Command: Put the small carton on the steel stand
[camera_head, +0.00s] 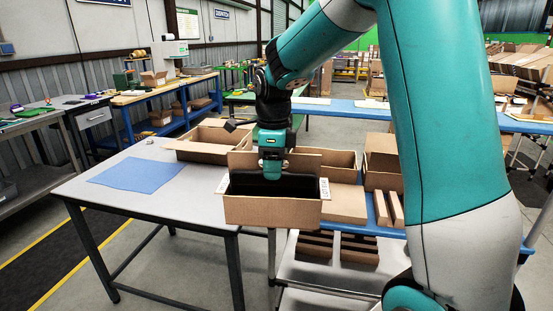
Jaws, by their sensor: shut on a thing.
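An open brown carton (272,212) with raised back flap and white-labelled side edges is at the centre, over the right end of a grey-topped table with dark metal legs (185,202). This table may be the steel stand; I cannot tell for certain. My gripper (272,172) points down into the carton's open top and is shut on it. Its fingertips are hidden behind the front wall, and a wide dark shape fills the opening. Whether the carton's underside touches anything is hidden.
A blue mat (134,174) lies on the table's left part, with free grey surface around it. Another open carton (200,146) stands behind left. More cartons (382,165) crowd the blue bench to the right. Flat cardboard pieces (315,244) lie on a lower shelf.

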